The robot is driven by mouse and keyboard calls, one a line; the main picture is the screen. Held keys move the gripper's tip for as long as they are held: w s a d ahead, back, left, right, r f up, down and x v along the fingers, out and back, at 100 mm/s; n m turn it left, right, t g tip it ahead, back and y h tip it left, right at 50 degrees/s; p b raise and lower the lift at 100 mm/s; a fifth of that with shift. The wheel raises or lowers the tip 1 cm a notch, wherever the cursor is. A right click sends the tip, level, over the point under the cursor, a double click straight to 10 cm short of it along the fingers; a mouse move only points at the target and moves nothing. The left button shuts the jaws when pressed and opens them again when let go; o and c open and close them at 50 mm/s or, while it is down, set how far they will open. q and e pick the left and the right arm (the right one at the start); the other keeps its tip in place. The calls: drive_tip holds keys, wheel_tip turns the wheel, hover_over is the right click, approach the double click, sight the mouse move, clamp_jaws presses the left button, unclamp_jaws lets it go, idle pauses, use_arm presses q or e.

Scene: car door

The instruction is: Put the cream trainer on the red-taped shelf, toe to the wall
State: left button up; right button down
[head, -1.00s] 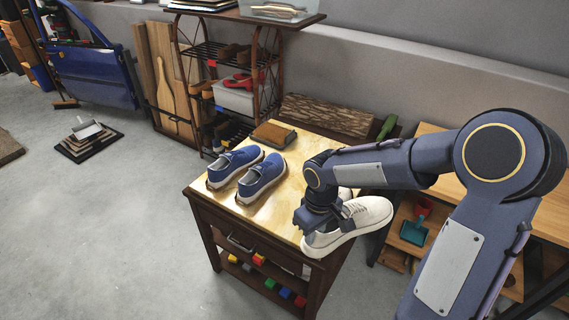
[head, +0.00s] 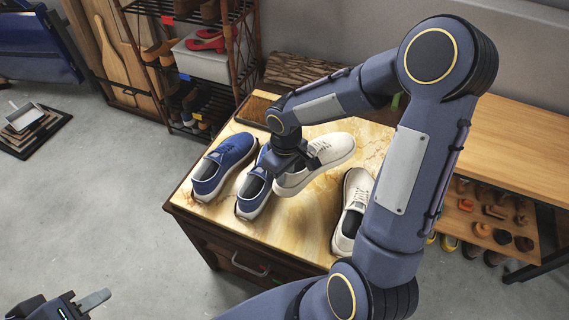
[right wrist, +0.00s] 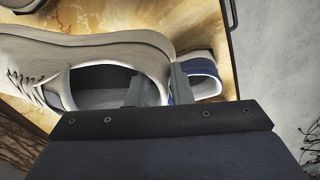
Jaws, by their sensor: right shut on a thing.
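A cream trainer (head: 332,150) is in my right gripper (head: 308,160) above the wooden table, beside the blue trainers. Its toe points up and right in the head view. A second cream trainer (head: 355,195) stands on the table, partly hidden by my right arm. The rack's red tape (head: 167,19) marks an upper shelf at the back left. My left gripper (head: 92,300) is at the bottom left, mostly cut off.
Two blue trainers, one left (head: 222,165) and one right (head: 253,192), stand on the table (head: 300,228). A brown-topped brush or block lies behind them. The rack holds a white bin (head: 205,62); blue tape (head: 184,77) marks a lower shelf. A wooden bench (head: 505,130) stands right.

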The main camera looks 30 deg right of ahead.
sight(285, 187)
wheel_tip(285, 187, down, 4)
drive_tip(key=shift+s+f, duration=0.15)
drive_tip(key=shift+f, duration=2.3)
drive_tip(key=c, duration=1.8)
unclamp_jaws()
drive_tip(key=shift+f, duration=0.1)
drive_tip(key=o, duration=0.5)
